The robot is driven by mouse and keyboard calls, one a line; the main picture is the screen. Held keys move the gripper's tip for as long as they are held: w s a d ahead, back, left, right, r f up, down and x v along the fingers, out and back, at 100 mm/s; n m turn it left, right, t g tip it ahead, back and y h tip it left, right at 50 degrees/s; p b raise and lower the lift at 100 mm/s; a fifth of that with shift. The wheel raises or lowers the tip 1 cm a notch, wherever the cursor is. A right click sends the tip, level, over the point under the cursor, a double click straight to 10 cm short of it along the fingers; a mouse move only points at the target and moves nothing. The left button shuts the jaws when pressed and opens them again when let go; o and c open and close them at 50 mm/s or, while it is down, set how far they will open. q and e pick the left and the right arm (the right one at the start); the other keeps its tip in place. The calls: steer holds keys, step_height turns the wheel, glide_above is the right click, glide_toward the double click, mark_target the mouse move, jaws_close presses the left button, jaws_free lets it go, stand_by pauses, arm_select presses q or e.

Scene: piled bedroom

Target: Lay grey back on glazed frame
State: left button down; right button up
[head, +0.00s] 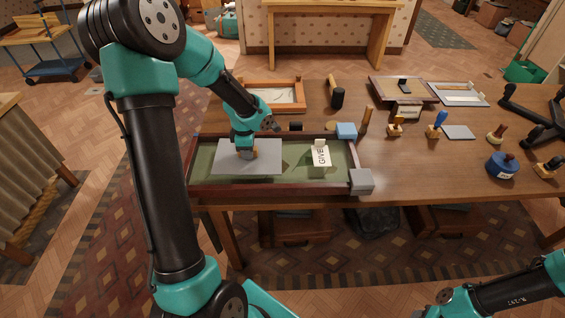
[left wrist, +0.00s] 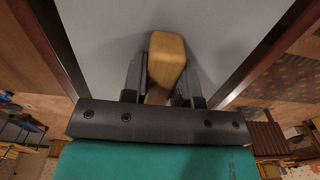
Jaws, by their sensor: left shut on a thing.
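The grey back (head: 222,158) is a flat grey panel with a wooden knob in its middle. My left gripper (head: 247,153) is shut on that knob, which also shows between the fingers in the left wrist view (left wrist: 167,60). The panel is over the left part of a green-lined, dark red-rimmed tray (head: 295,187); I cannot tell whether it touches the lining. An orange-brown wooden frame (head: 259,82) with a pale inside, perhaps the glazed frame, lies behind the tray. My right gripper is not in view; part of my right arm shows at the lower right.
A card reading "GIVE" (head: 320,156) is in the tray's right part. A grey block (head: 361,181) is at its front right corner, a blue block (head: 346,130) behind it. A mallet (head: 337,98), stamps (head: 437,126) and another frame (head: 403,89) occupy the table further right.

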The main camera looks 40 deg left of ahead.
arm_select(q)
steer(key=shift+f, duration=0.3)
stand_by(0.5)
steer(key=c, duration=0.8)
jaws_free()
steer(key=shift+r, duration=0.1)
steer(key=shift+r, duration=2.95)
